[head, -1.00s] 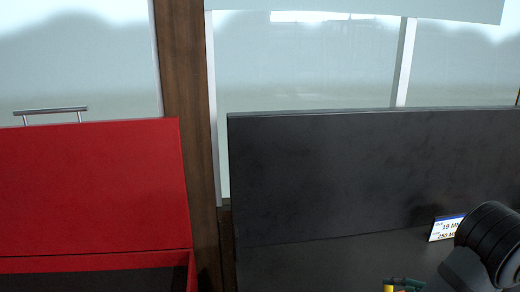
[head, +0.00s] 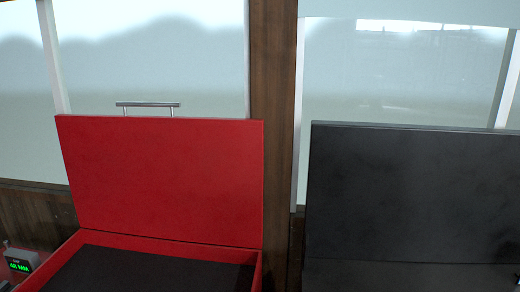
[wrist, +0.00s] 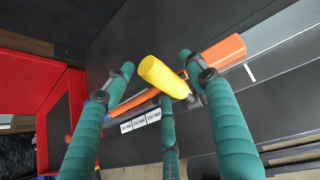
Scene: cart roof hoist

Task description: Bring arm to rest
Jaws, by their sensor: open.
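My gripper (wrist: 158,76) has three teal ribbed fingers and shows only in the wrist view. It is open, with its fingers spread. A yellow rounded piece (wrist: 163,76) shows between the fingertips, and an orange bar (wrist: 222,52) runs behind it, partly hidden by the fingers. I cannot tell whether the two are one tool or whether any finger touches them. My gripper and arm are not clearly seen in the head view.
An open red case (head: 160,180) with a dark inside stands left of a wooden post (head: 273,130). A black case with a raised lid (head: 410,190) is at right. A small green display (head: 19,266) sits at lower left. White labels (wrist: 141,120) show in the wrist view.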

